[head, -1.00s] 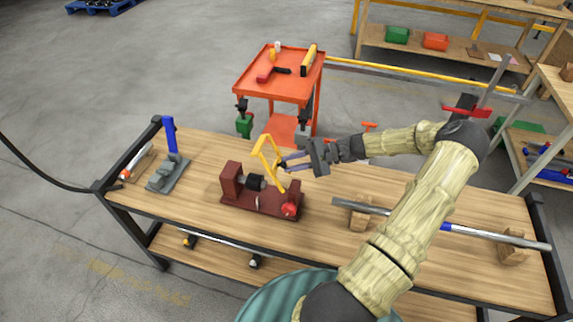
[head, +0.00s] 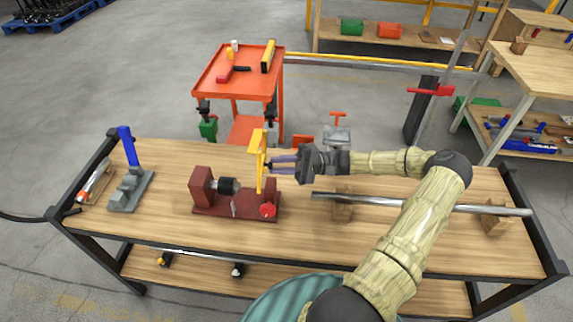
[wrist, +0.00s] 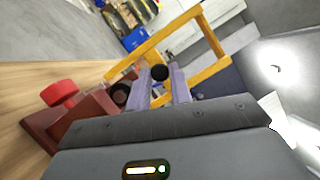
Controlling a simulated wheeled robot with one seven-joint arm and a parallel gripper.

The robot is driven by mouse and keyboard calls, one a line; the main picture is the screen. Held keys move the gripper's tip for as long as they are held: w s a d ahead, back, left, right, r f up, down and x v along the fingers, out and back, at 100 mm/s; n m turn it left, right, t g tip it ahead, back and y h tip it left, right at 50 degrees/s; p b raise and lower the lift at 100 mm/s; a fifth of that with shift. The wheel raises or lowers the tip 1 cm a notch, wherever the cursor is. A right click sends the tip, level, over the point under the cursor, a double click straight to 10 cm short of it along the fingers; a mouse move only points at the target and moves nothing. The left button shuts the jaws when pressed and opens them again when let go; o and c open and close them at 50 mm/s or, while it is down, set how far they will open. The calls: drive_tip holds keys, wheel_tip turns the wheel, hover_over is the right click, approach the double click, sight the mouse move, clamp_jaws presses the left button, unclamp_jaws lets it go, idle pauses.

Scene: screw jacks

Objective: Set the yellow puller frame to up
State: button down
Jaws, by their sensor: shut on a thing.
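The yellow puller frame (head: 259,153) stands nearly upright on the dark red jack base (head: 222,206) on the bench. In the head view I see it almost edge-on. It also shows in the wrist view as an open yellow frame (wrist: 205,75) beyond the fingers. My gripper (head: 271,164) reaches in from the right and is shut on the puller frame, at about mid-height. The wrist view shows my two greyish fingers (wrist: 160,88) close together at the frame, with a black round part between them. The exact contact is partly hidden.
A grey jack with a blue lever (head: 128,146) stands at the bench's left. A metal bar (head: 400,202) on wooden blocks lies along the right. A red knob (head: 267,210) sits at the base's front. An orange cart (head: 207,80) stands behind the bench.

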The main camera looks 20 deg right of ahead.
drive_tip(key=shift+d, duration=0.1)
idle(0.4)
drive_tip(key=c, duration=1.3)
unclamp_jaws()
drive_tip(key=shift+o, duration=0.2)
drive_tip(key=b+v, duration=0.4)
drive_tip(key=v, duration=1.3)
drive_tip(key=shift+f, duration=0.3)
drive_tip(key=shift+d+r, duration=0.1)
wheel_tip(320, 180, up, 10)
drive_tip(key=p, duration=1)
